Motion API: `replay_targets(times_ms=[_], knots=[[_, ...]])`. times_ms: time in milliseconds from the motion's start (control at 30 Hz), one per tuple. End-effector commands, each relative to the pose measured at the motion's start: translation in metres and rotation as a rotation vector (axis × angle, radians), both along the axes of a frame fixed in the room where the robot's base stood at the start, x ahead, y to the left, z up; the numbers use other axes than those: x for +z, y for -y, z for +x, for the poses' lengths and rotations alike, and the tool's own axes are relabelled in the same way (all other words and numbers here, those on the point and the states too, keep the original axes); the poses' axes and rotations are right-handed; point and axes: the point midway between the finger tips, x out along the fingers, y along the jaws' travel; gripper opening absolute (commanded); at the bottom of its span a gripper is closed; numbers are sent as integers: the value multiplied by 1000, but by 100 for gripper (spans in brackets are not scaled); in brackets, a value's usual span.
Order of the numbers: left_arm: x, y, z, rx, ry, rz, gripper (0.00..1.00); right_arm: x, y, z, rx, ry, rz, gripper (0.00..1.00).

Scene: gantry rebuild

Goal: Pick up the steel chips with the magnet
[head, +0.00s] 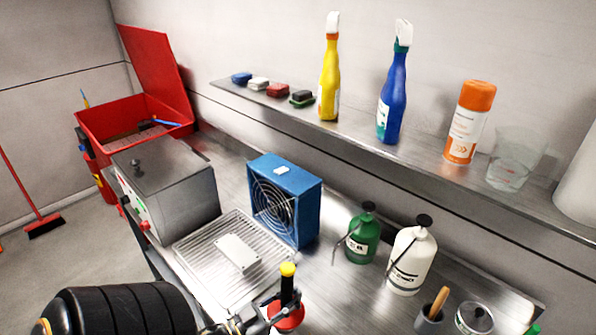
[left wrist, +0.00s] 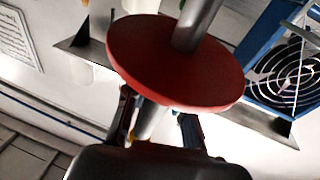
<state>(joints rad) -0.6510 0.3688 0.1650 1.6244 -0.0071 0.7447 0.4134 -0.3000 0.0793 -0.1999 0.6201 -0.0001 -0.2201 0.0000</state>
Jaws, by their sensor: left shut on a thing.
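The magnet (head: 287,315) has a yellow knob, a dark handle and a red disc, and stands roughly upright at the bottom of the head view. My left gripper (head: 268,312) is shut on it, over the metal worktop in front of the blue fan. In the left wrist view the red disc (left wrist: 178,62) and its metal rod show large, with the fingers (left wrist: 158,122) on either side of the rod. I cannot make out any steel chips in either view. My right gripper is not in view.
A ribbed metal tray (head: 195,243) with a white plate (head: 237,253) lies beside the blue fan (head: 311,197) and a grey machine (head: 190,190). A green bottle (head: 361,238), a white bottle (head: 410,262) and a brush cup (head: 427,322) stand right. A shelf (head: 430,172) runs above.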

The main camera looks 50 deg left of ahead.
Motion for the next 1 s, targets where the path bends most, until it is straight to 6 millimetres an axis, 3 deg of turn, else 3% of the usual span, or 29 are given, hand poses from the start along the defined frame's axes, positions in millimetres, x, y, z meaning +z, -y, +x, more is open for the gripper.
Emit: replay_targets(times_ms=[500,1000], knots=[[1,10,-40,1,2,0,0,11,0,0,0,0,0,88],[-2,10,-41,0,2,1,0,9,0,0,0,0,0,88]])
